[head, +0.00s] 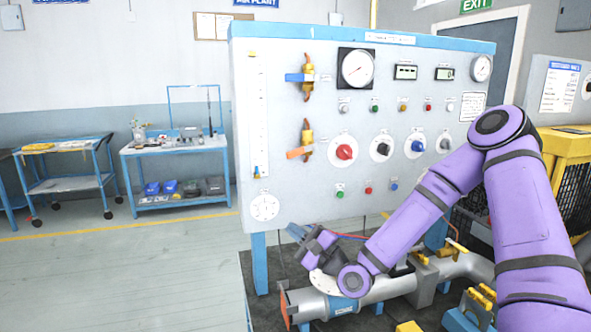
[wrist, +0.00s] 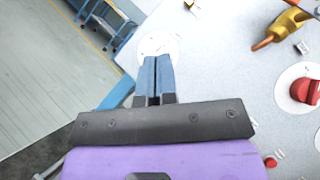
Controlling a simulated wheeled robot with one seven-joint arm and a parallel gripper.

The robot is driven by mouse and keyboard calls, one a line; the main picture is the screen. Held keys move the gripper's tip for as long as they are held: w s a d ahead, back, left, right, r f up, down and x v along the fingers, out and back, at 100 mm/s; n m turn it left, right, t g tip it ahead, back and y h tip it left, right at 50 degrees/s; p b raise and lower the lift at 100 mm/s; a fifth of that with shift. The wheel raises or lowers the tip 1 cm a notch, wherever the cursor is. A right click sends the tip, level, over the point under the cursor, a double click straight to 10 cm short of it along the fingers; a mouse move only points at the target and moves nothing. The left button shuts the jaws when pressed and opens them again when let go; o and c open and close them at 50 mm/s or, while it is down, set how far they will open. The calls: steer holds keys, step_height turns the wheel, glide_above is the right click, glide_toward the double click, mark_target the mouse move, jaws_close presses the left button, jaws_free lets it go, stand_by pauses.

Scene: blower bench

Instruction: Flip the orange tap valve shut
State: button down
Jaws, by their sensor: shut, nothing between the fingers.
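The orange tap valve (head: 301,153) is on the left part of the panel, below a similar valve with a blue lever (head: 297,77). Its orange lever points left and slightly down from an upright brass body on a copper pipe. In the wrist view its brass body (wrist: 289,20) is at the top right; I cannot make out the lever there. My gripper (head: 293,231) is low at the panel's left side, below and apart from the valve. Its two blue fingers (wrist: 158,62) are together and empty, over the white round dial (wrist: 160,45) in the wrist view.
The red knob (head: 344,152) stands out right of the valve, with more knobs, buttons and gauges beyond. A grey pipe (head: 380,288) runs below my gripper. Open floor (head: 120,270) lies left of the panel; a blue cart (head: 175,146) stands farther back.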

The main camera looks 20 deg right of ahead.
steer(key=d+r+m+t+h, duration=0.3)
steer(key=d+m+t+h, duration=0.4)
steer(key=m, duration=0.5)
glide_toward(291, 157)
steer(key=w+r, duration=0.3)
steer(key=w, duration=0.3)
steer(key=shift+a+r+t, duration=0.2)
steer(key=shift+r+t, duration=0.05)
steer(key=shift+t, duration=0.15)
steer(key=shift+w+a, duration=0.1)
steer(key=shift+a+r, duration=0.5)
steer(key=shift+r, duration=0.25)
